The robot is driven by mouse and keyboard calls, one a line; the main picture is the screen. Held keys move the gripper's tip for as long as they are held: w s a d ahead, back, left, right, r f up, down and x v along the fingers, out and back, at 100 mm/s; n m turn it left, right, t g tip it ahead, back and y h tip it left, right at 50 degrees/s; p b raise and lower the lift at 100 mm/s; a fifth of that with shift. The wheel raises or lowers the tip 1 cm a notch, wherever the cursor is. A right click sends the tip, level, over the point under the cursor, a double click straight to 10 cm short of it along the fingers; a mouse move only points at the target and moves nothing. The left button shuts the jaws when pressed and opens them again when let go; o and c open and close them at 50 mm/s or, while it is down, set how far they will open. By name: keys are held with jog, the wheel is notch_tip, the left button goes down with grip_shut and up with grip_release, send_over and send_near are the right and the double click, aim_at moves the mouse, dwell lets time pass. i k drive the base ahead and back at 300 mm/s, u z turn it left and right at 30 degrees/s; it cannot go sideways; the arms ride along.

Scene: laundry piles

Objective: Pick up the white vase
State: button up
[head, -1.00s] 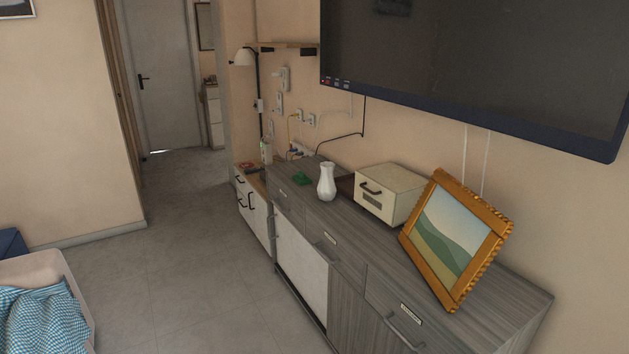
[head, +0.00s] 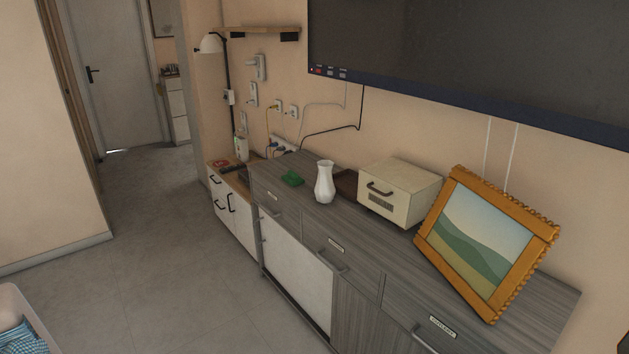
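Nothing hides the vase. My gripper is not clearly in view; a dark shape cuts the lower right corner, but I cannot tell what it is.
A gold-framed landscape picture (head: 488,243) leans on the dresser's right part. A dark wall screen (head: 470,60) hangs above. A lower white cabinet (head: 235,213) adjoins at the left. The grey floor (head: 170,270) in front is clear. A laundry basket (head: 22,310) is at bottom left.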

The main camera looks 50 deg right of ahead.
aim_at(325, 190)
jog(key=z, duration=0.15)
jog(key=i, duration=1.05)
jog(key=z, duration=0.15)
